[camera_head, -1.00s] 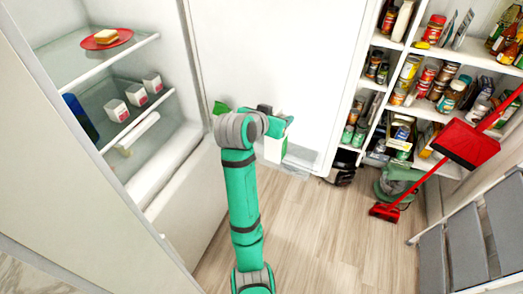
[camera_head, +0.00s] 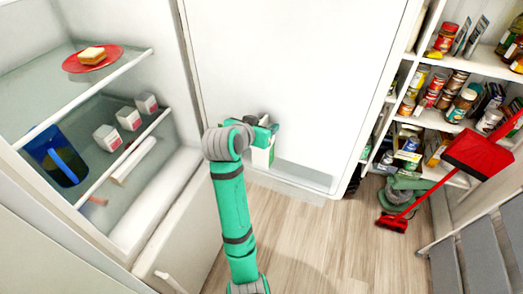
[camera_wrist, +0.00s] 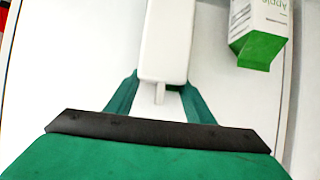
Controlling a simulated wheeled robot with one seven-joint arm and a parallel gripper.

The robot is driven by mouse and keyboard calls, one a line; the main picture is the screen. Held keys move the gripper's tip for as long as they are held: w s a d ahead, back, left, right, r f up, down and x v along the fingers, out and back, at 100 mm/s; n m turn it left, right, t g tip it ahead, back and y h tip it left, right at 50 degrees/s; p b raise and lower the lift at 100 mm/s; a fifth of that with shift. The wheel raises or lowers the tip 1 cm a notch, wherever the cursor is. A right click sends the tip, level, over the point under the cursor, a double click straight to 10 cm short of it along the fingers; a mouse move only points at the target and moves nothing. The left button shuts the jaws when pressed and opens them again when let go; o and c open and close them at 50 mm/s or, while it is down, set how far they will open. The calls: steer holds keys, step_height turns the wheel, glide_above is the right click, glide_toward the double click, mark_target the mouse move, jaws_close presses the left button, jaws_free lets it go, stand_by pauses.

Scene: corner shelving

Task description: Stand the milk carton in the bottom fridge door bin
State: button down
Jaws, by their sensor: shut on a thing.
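The milk carton (camera_head: 261,157) is a white box with a green strip. In the head view it hangs roughly upright below my gripper (camera_head: 264,133), in front of the open fridge door. In the wrist view my gripper (camera_wrist: 158,90) is shut on the white carton (camera_wrist: 168,38), holding it by one narrow end. The bottom door bin (camera_head: 310,180) is a pale ledge along the door's lower edge. The carton is near its left part; I cannot tell whether its base is inside or touching. My arm hides the bin's left end.
A white carton with a green end and "Apple" lettering (camera_wrist: 262,28) is close on the right in the wrist view. Fridge shelves at left hold a red plate (camera_head: 93,59), several small cups and a blue jug (camera_head: 55,160).

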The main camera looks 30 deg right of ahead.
step_height(320, 180, down, 7)
steer(key=shift+s+d+r, duration=0.15)
steer(key=shift+s+r, duration=0.05)
steer(key=shift+s, duration=0.25)
steer(key=shift+f, duration=0.1)
steer(key=c, duration=0.8)
jaws_free()
steer(key=shift+f, duration=0.15)
steer(key=shift+c, duration=0.2)
